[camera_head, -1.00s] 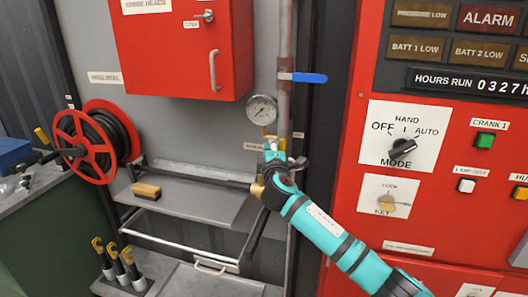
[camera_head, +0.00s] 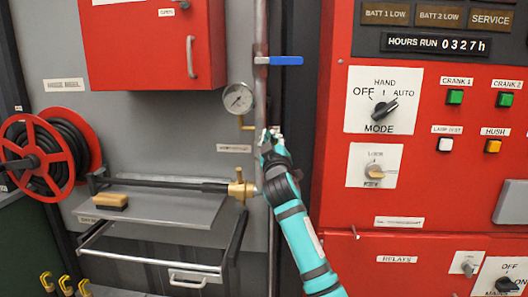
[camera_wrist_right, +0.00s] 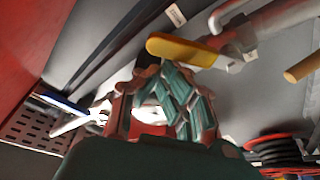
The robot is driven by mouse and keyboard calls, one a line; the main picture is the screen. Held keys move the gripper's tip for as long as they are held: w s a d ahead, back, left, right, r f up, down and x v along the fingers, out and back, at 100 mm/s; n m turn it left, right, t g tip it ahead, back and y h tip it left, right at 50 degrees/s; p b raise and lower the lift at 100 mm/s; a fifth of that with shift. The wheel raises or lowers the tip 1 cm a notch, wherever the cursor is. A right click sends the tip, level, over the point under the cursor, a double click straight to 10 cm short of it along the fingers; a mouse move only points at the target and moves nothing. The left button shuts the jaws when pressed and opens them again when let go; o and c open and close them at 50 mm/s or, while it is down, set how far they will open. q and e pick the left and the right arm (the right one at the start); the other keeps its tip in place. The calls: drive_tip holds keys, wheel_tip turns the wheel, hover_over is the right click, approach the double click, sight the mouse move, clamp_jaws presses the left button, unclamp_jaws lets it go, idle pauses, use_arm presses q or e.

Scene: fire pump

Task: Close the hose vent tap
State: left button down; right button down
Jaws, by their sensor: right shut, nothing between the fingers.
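A small tap with a yellow lever (camera_head: 246,124) sits just below the pressure gauge, beside the grey vertical pipe; I take it for the hose vent tap. The label (camera_head: 234,148) below it is too small to read surely. My right gripper (camera_head: 268,136) is shut and empty, in front of the pipe, just right of and below the lever. In the right wrist view a yellow handle (camera_wrist_right: 185,50) lies just beyond the shut fingers (camera_wrist_right: 160,88). I cannot tell whether they touch it. My left gripper is not in view.
The round gauge (camera_head: 238,98) and a blue lever (camera_head: 285,61) are on or beside the pipe. A brass hose nozzle (camera_head: 240,188) lies below, left of my right arm. The red control panel (camera_head: 330,150) stands close on the right. A red hose reel (camera_head: 35,158) is at left.

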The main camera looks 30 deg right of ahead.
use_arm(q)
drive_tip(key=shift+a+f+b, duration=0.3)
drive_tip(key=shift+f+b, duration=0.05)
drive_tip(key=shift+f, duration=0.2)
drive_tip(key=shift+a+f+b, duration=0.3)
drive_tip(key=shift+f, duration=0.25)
use_arm(e)
drive_tip(key=shift+m+h, duration=0.4)
drive_tip(key=shift+m, duration=0.5)
drive_tip(key=f, duration=0.1)
drive_tip(key=s+d+f, duration=0.1)
drive_tip(key=d+f, duration=0.1)
drive_tip(key=shift+s+d+f, duration=0.2)
drive_tip(key=shift+s, duration=0.15)
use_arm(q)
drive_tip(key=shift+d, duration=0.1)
use_arm(e)
drive_tip(key=shift+f, duration=0.15)
